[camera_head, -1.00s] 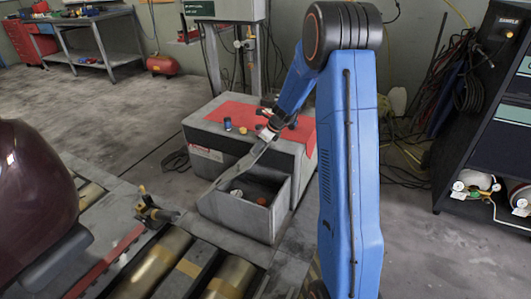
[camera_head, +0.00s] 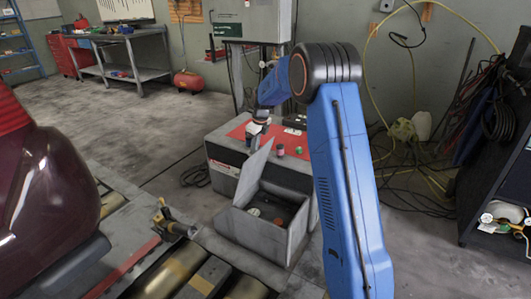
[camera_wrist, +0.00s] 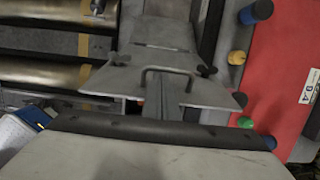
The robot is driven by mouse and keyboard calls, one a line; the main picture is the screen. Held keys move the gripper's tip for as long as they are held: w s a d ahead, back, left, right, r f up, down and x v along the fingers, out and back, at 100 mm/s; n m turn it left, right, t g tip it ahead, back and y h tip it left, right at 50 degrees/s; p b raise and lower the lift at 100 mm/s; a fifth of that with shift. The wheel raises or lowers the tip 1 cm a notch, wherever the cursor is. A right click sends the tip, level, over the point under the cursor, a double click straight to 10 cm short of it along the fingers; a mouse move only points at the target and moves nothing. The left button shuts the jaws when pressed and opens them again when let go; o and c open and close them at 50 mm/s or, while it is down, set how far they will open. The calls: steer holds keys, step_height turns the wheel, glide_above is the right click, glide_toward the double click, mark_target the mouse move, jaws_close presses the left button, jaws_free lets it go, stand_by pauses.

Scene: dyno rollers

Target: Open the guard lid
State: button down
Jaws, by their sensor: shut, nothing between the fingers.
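The guard lid (camera_head: 252,175) is a grey plate standing steeply raised at the left side of an open grey box (camera_head: 262,237). Round pieces and dark contents show inside the box. My gripper (camera_head: 258,137) is at the lid's upper end, partly hidden; contact cannot be told in the head view. In the wrist view the lid (camera_wrist: 115,82) shows as a grey plate with a dark U-shaped handle (camera_wrist: 165,71) and two dark knobs. My shut gripper fingers (camera_wrist: 161,100) are close to the handle, with nothing held.
A red mat (camera_head: 240,132) on the grey cabinet carries small jars, including a green one (camera_head: 299,149). Rollers (camera_head: 172,272) and a dark red car (camera_head: 45,185) are at the left. A yellow-topped fitting (camera_head: 165,218) stands near the box. Hoses lie at the right.

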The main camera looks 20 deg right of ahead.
steer(key=shift+w+a+r, duration=0.25)
steer(key=shift+w+a, duration=0.35)
steer(key=shift+w, duration=0.15)
steer(key=shift+w+a+r, duration=0.2)
steer(key=shift+w+a, duration=0.4)
steer(key=shift+w, duration=0.15)
steer(key=v, duration=1.6)
steer(key=s+a+r+n, duration=0.1)
steer(key=s+r+n, duration=0.25)
steer(key=s, duration=0.35)
steer(key=s+a+r+n, duration=0.1)
steer(key=s+r+n, duration=0.25)
steer(key=s, duration=0.35)
steer(key=s+a+n+t+h, duration=0.15)
steer(key=s+n, duration=1.15)
steer(key=s, duration=1.7)
steer(key=s+f+n+t, duration=0.1)
steer(key=s+f+n, duration=0.7)
steer(key=s, duration=0.6)
steer(key=shift+s+f+n, duration=0.2)
steer(key=shift+f+n, duration=0.2)
steer(key=shift+f, duration=0.45)
